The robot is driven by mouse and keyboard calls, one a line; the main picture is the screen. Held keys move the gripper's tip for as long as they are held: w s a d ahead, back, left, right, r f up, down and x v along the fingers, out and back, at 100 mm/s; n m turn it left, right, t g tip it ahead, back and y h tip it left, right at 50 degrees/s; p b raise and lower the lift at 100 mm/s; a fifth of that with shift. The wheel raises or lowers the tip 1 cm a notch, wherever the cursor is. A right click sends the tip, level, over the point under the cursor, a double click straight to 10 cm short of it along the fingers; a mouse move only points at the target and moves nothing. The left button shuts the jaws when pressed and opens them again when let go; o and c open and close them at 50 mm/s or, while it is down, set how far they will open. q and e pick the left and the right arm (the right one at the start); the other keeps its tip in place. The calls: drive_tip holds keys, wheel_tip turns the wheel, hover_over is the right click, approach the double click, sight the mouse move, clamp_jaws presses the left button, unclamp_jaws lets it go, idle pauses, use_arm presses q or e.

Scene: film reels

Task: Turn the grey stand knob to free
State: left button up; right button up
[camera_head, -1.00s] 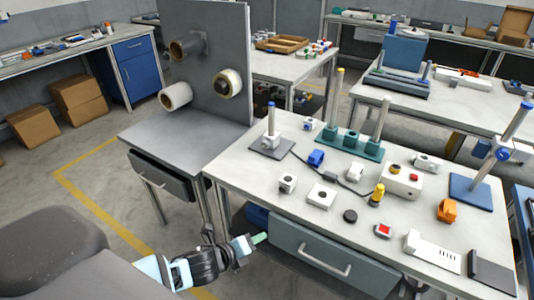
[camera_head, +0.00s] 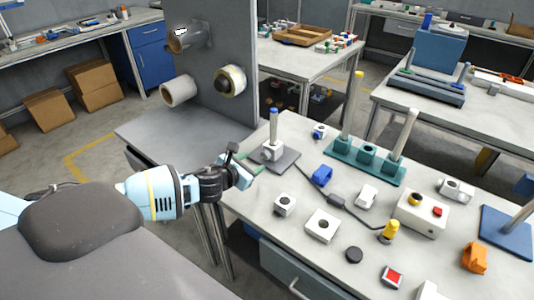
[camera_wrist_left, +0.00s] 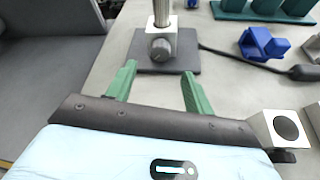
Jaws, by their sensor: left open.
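The grey stand has a dark square base (camera_head: 285,162) at the left back of the white table. A post with a blue top (camera_head: 273,123) rises from it through a white block (camera_head: 272,152). In the left wrist view a round grey knob (camera_wrist_left: 160,49) sits on the front of the white block, facing me. My left gripper (camera_head: 257,169) is beside the stand's base, just left of it in the head view. In the left wrist view its green fingers (camera_wrist_left: 156,88) are apart and empty, with the knob ahead, between and beyond them. My right gripper is not in view.
White blocks (camera_head: 284,204), a blue clamp (camera_head: 322,174) and a black cable (camera_head: 315,185) lie near the stand. A teal rack (camera_head: 365,163) with tall posts stands behind. A grey panel with rolls (camera_head: 229,81) stands at the left. The table's front left edge is close to my gripper.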

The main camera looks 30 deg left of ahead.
sight(264, 157)
use_arm(q)
drive_tip(key=b+x, duration=0.1)
drive_tip(key=x, duration=0.4)
drive_tip(key=shift+w+f, duration=0.25)
drive_tip(key=shift+w, duration=0.1)
drive_tip(key=shift+x, duration=0.75)
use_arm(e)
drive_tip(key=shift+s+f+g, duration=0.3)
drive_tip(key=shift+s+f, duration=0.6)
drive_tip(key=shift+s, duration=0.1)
use_arm(q)
drive_tip(key=shift+r, duration=0.1)
drive_tip(key=c, duration=1)
drive_tip(key=shift+o, duration=0.2)
